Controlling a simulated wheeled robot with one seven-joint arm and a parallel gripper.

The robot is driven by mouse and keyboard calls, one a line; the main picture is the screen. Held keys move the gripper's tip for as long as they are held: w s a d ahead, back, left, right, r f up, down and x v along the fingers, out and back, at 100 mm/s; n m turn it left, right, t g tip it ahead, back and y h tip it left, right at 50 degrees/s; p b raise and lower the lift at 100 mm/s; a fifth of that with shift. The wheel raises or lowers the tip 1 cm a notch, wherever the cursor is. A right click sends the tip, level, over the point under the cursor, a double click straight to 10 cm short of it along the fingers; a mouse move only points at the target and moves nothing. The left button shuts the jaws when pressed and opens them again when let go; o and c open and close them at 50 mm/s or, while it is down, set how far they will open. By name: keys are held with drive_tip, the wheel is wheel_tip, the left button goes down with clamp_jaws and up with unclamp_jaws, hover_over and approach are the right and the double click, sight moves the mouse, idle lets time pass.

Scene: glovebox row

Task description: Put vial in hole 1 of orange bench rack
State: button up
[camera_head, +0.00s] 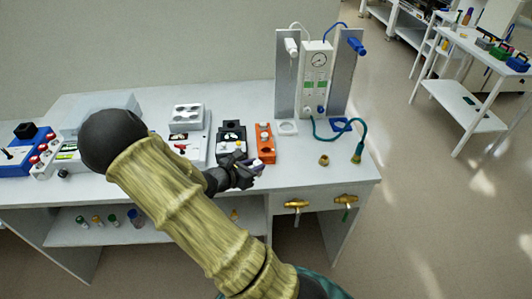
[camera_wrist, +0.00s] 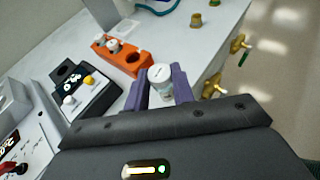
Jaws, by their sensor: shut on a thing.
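My gripper (camera_wrist: 164,88) is shut on a white-capped vial (camera_wrist: 161,75), held between its two purple fingers. Only the vial's cap and upper part show in the wrist view; its lower part is hidden. The orange bench rack (camera_wrist: 120,52) lies on the bench just beyond the vial, up and to the left in the wrist view. Two white-capped vials stand in its far holes, and the near hole is empty and dark. In the head view the rack (camera_head: 265,140) is just behind my gripper (camera_head: 256,168). The held vial is apart from the rack.
A black device (camera_wrist: 82,85) with a dark hole and white and yellow knobs stands left of the rack. A panel with a gauge (camera_head: 316,75) stands behind. Brass valves (camera_head: 296,204) project from the bench front.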

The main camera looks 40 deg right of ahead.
drive_tip(key=a+f+n+t+y, duration=0.1)
drive_tip(key=a+f+n+t, duration=0.1)
drive_tip(key=a+f, duration=0.4)
drive_tip(key=w+a+f+n+t+y, duration=0.1)
drive_tip(key=a+f+n+t, duration=0.2)
drive_tip(key=a, duration=1)
wheel_tip(320, 180, down, 4)
drive_tip(key=shift+a+r+t+y, duration=0.1)
drive_tip(key=shift+a+t+y, duration=0.2)
drive_tip(key=shift+a+t, duration=0.1)
